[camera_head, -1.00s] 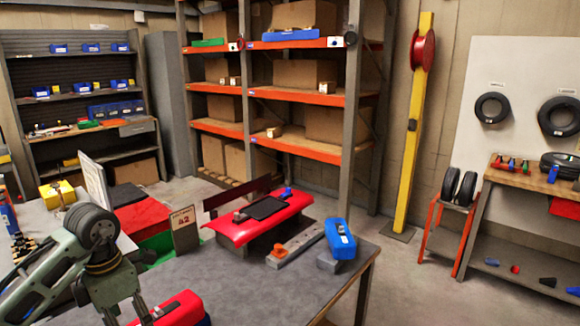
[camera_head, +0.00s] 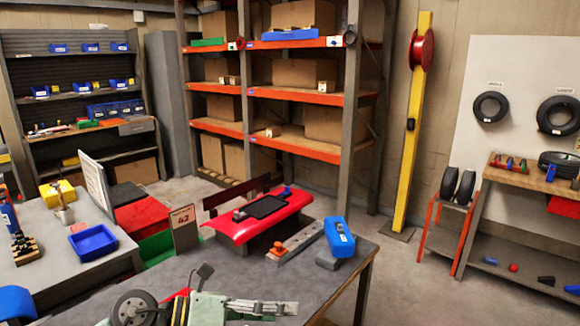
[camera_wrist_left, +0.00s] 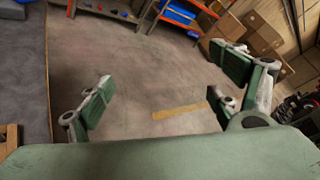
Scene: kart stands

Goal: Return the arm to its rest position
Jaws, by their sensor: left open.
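My left arm lies low across the bottom edge of the head view, over the near grey table (camera_head: 330,268). Its left gripper (camera_head: 290,308) points to the right there and is partly cut off by the frame. In the left wrist view the two green fingers of the left gripper (camera_wrist_left: 160,70) stand wide apart. Nothing is between them; bare concrete floor shows beyond. My right gripper is in neither view.
The near table carries a red kart nose panel (camera_head: 262,215), a sign marked 42 (camera_head: 183,228), a grey bar (camera_head: 298,240) and a blue box (camera_head: 339,238). A blue tray (camera_head: 93,242) sits on the left table. Open floor (camera_head: 415,285) lies right of the near table.

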